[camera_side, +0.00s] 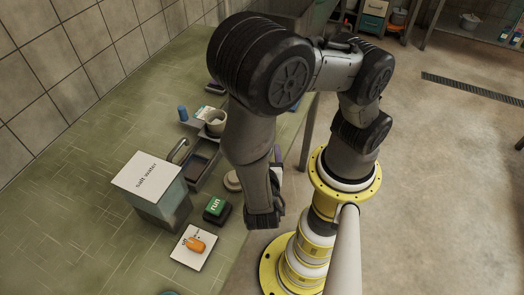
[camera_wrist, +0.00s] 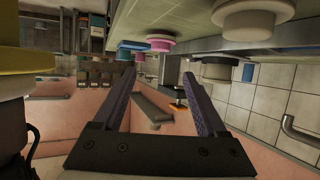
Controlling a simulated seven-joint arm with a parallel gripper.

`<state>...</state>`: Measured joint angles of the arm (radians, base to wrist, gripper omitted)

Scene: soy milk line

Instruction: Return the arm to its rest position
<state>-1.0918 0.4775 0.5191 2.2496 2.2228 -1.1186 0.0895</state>
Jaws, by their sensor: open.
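My gripper (camera_wrist: 160,78) shows in the wrist view with its two dark purple fingers spread apart and nothing between them. In the side view my arm is folded over the front edge of the green table (camera_side: 75,165), with its lower link hanging down beside the green run button (camera_side: 216,208). The fingers are mostly hidden behind the arm there. No held object shows in either view.
A box labelled salt water (camera_side: 150,176), a grey tray (camera_side: 203,172), a cup (camera_side: 216,122) and a white card with an orange figure (camera_side: 193,247) stand on the table. A round whitish item (camera_side: 232,180) is close to my arm.

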